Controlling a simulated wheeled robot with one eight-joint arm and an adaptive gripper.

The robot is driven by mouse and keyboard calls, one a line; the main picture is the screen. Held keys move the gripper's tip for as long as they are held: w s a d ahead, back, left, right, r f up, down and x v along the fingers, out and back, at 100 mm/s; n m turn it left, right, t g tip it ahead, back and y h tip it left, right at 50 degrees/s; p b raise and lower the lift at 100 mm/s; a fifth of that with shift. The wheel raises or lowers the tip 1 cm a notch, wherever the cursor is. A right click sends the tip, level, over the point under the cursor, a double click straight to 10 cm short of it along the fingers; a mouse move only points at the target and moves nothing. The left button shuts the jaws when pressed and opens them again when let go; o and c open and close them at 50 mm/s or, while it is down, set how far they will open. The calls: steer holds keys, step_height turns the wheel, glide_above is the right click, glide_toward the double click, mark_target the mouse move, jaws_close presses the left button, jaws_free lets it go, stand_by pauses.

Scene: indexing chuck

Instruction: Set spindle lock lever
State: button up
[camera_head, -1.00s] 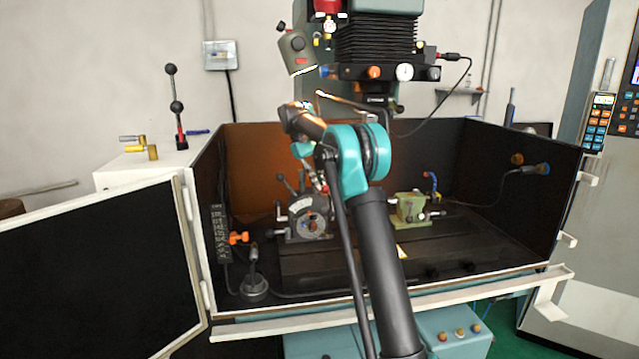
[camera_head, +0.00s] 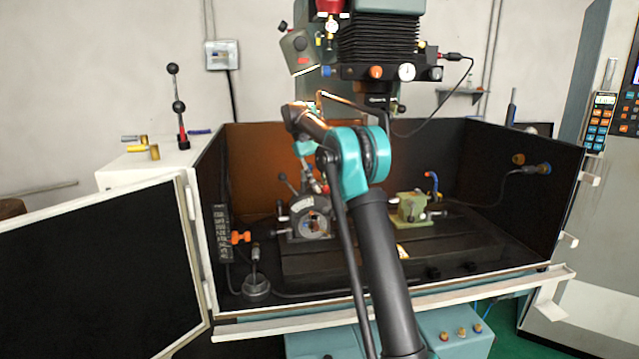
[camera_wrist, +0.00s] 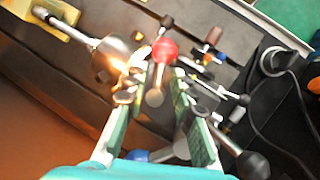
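The indexing chuck (camera_head: 313,222) is a dark grey round-faced unit on the machine table, left of centre in the head view. A lever with a red ball knob (camera_wrist: 164,50) shows in the wrist view. My gripper (camera_wrist: 156,84) has its teal fingers one on each side of this knob and its grey rod. A gap shows beside the knob, so the fingers look open; contact is unclear. Other levers with black knobs (camera_wrist: 251,164) stand close by. I cannot tell for sure which lever is the spindle lock.
A green vise block (camera_head: 410,208) stands right of the chuck. Dark enclosure walls surround the table, with an open door (camera_head: 100,268) at the left. A magnetic base (camera_head: 256,287) stands at front left. The spindle head (camera_head: 385,72) hangs above.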

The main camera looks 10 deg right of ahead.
steer(key=shift+r, duration=0.1)
steer(key=v, duration=0.7)
stand_by(0.4)
steer(key=shift+a+r, duration=0.1)
steer(key=shift+c, duration=0.5)
